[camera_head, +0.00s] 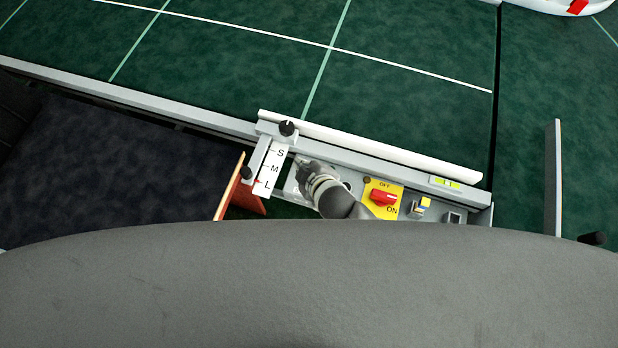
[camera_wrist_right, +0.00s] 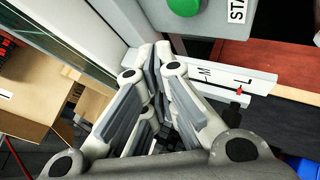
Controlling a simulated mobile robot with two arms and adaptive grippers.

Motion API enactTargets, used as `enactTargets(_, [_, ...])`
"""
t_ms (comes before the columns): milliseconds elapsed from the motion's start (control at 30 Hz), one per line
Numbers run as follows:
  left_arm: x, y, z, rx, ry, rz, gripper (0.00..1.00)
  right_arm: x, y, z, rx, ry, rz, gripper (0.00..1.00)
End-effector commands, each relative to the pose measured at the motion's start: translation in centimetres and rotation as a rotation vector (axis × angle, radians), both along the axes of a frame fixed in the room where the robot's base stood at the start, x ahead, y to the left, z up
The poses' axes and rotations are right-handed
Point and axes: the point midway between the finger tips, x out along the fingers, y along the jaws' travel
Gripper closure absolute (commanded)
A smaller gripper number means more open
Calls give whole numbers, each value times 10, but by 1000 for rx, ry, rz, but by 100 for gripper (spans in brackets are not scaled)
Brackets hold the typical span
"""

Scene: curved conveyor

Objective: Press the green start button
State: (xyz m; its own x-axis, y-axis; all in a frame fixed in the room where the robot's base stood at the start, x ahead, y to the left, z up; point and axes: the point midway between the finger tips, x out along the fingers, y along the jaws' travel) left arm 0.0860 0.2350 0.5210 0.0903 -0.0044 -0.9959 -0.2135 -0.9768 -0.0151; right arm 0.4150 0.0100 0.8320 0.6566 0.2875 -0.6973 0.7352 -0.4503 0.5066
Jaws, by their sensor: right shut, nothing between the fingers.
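The green start button (camera_wrist_right: 184,6) shows at the top edge of the right wrist view, partly cut off, on a grey panel beside a label reading "STA". In the head view I cannot make the button out; my right gripper and wrist cover part of the control panel (camera_head: 353,180). My right gripper (camera_head: 304,168) is over the left part of that panel, left of the yellow switch plate. In the right wrist view the gripper (camera_wrist_right: 158,58) is shut and empty, its fingertips below the button in the picture and apart from it. My left gripper is not in view.
A red OFF/ON switch (camera_head: 383,198) sits on a yellow plate to the right of the gripper. A white S-M-L scale (camera_head: 270,168) with black knobs is just to the left. A white rail (camera_head: 380,150) borders the green conveyor surface (camera_head: 410,50) behind. A wooden board stands at left.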

Motion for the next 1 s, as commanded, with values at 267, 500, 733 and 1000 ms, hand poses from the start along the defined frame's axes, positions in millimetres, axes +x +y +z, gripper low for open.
enactTargets(267, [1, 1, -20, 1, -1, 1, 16, 1, 0, -28, 0, -1, -1, 100])
enactTargets(500, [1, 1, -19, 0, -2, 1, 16, 1, 0, -28, 0, -1, -1, 100])
enactTargets(733, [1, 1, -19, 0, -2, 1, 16, 1, 0, -28, 0, -1, -1, 100])
enactTargets(1000, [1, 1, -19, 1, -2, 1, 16, 1, 0, -28, 0, -1, -1, 100])
